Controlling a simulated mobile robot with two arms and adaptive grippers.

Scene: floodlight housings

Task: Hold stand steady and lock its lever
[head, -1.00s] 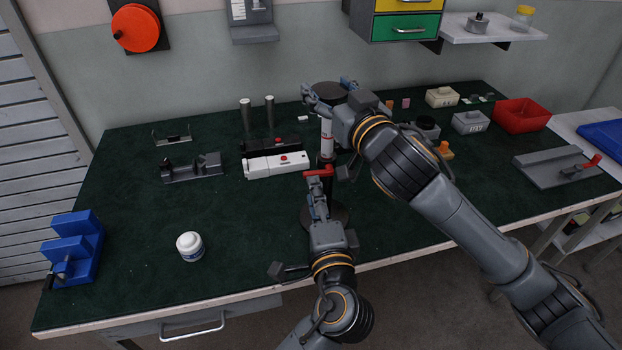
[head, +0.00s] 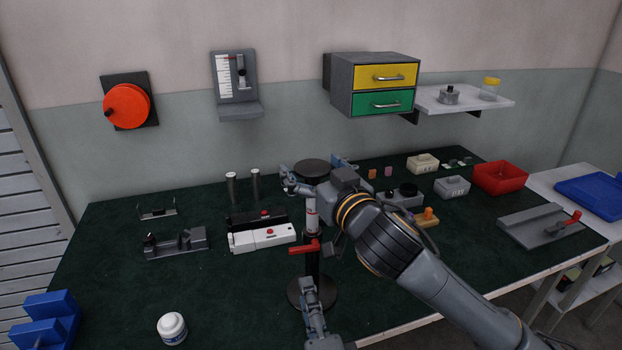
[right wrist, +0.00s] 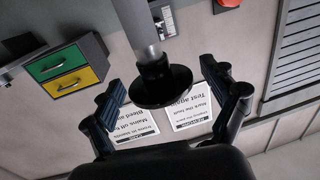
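In the right wrist view, a black disc on a grey column (right wrist: 165,88) lies between the open fingers, with gaps on both sides. My left gripper (head: 309,283) is below the lever, in front of the post, apart from the lever. Its finger opening is too small to judge.
A white and black case (head: 262,237) lies left of the stand. A white jar (head: 172,328) and blue block (head: 50,318) are at front left. A control box (head: 402,195) and a red bin (head: 500,178) are on the right. A drawer unit (head: 340,88) hangs above.

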